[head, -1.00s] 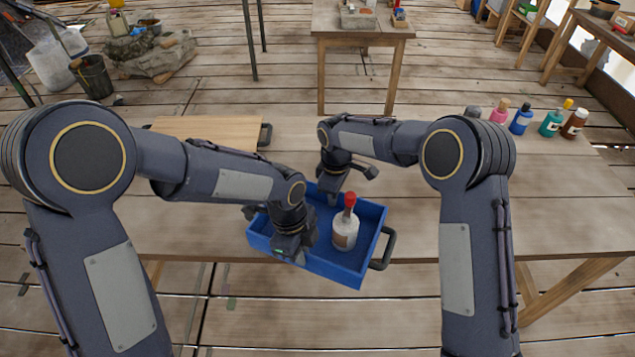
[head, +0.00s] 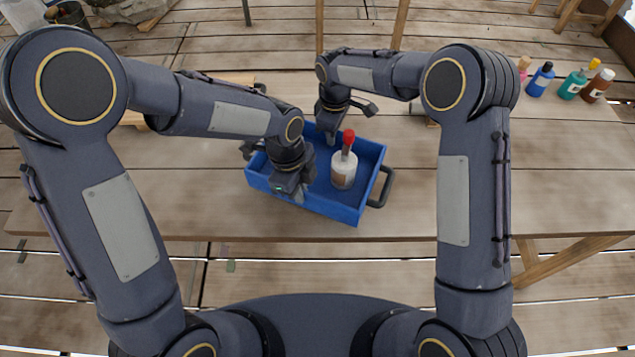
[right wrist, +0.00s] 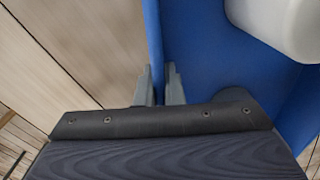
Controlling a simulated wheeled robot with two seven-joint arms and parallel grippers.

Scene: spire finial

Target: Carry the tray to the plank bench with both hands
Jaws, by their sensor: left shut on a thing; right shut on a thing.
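The blue tray (head: 345,210) is a rectangular box with dark handles at its ends, seen in the head view over the near part of a wooden plank-topped table (head: 420,215). A white bottle (head: 343,172) with a red cap stands inside it. My left gripper (head: 297,194) is shut on the tray's near wall, left of the bottle. My right gripper (head: 331,135) is shut on the far wall. In the right wrist view its fingers (right wrist: 159,88) straddle the tray wall (right wrist: 153,40). I cannot tell whether the tray's underside touches the table.
Several bottles, including a blue one (head: 541,79) and a teal one (head: 573,84), stand at the table's far right. A light board (head: 135,118) lies partly hidden behind my left arm. The tabletop right of the tray is clear.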

